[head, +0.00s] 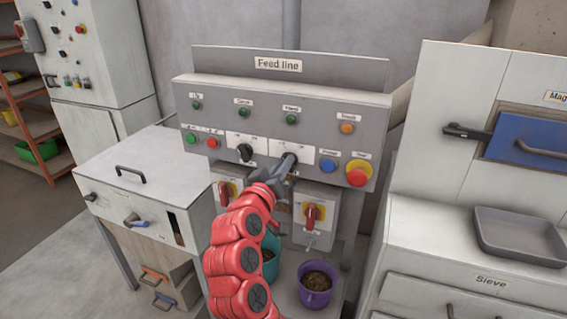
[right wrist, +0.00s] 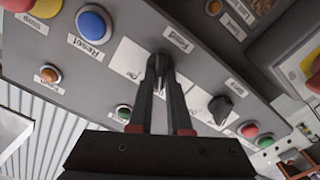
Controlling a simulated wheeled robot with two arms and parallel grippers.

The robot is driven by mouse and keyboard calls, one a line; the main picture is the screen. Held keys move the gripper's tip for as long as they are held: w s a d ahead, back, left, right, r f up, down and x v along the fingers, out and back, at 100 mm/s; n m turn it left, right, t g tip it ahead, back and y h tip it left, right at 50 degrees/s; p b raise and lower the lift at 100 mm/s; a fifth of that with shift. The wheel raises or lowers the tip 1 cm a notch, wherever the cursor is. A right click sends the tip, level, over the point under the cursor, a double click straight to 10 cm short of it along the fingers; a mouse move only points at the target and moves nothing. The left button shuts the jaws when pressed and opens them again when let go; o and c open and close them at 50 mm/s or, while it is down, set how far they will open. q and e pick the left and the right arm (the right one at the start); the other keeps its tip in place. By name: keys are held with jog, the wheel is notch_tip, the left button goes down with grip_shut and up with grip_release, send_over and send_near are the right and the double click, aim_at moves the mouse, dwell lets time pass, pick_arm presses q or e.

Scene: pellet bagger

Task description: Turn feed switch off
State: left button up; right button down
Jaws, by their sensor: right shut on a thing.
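The feed switch (right wrist: 155,62) is a dark rotary knob on a white plate on the grey Feed line panel (head: 225,118). A label that seems to read "Feed" sits beside it in the right wrist view. My right gripper (head: 286,164) reaches up to the panel from below. In the right wrist view its two fingers (right wrist: 157,72) are shut on the knob and cover most of it, so its setting is hard to read. A second dark knob (head: 245,152) sits to the left on its own white plate. My left gripper is out of view.
A red emergency button (head: 358,173) and a blue button (head: 328,165) are right of the switch. Green and red buttons are at the left. Red-handled switches (head: 311,214) and a purple bucket of pellets (head: 316,284) are below. A tray (head: 520,237) stands at right.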

dwell(0.4)
jog(key=c, duration=0.9)
grip_release()
jog(key=shift+o, duration=0.2)
jog(key=b+v, duration=0.3)
jog(key=v, duration=1.4)
jog(key=shift+s, duration=0.25)
jog(key=shift+w+a, duration=0.1)
